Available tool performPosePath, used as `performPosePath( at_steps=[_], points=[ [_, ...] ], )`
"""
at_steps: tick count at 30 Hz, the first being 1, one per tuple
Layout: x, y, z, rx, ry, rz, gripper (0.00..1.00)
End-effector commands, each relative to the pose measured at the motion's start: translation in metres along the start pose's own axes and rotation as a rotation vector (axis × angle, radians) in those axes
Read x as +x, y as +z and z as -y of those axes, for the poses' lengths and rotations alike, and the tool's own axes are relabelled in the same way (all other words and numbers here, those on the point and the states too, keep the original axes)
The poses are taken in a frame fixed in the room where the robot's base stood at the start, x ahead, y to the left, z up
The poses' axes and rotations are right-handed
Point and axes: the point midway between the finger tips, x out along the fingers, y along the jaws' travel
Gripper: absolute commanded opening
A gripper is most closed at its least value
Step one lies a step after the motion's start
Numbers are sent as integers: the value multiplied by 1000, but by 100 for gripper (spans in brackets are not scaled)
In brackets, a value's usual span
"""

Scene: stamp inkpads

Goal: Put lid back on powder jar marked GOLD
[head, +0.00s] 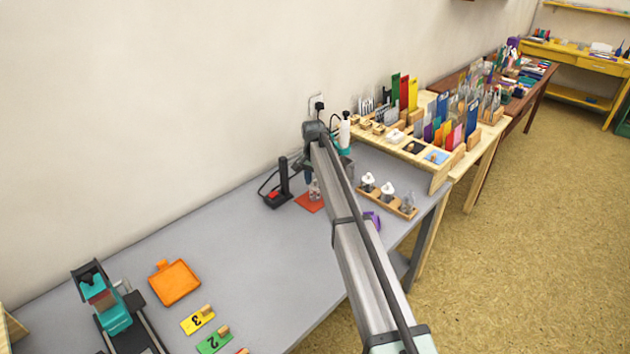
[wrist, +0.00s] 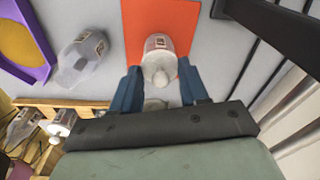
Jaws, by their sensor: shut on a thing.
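A small clear jar (head: 314,193) stands on an orange-red mat (head: 311,204) on the grey table. In the wrist view the jar (wrist: 158,44) shows a label too small to read, and the mat (wrist: 133,30) lies behind it. My gripper (head: 308,176) is above the mat. In the wrist view the blue fingers of my gripper (wrist: 161,80) close on a pale, rounded piece that looks like a lid (wrist: 160,74), at the jar's top. I cannot tell whether it rests on the jar or hangs just above it.
A wooden rack (head: 379,199) with white-topped and clear jars stands right of the mat. Another clear labelled jar (wrist: 82,58) and a purple tray (wrist: 45,70) are close by. A black stand (head: 284,180) is left of the mat. The table between it and the orange tray (head: 174,283) is clear.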

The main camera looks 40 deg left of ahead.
Motion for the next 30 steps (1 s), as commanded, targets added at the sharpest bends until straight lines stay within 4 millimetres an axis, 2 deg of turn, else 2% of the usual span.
performPosePath(
  at_steps=[12, 13, 21, 26, 30],
  points=[
    [0, 0, 0, 0, 0, 0, 16],
    [0, 0, 0, 0, 0, 0, 47],
    [0, 0, 0, 0, 0, 0, 73],
    [0, 0, 0, 0, 0, 0, 74],
    [0, 0, 0, 0, 0, 0, 85]
  ],
)
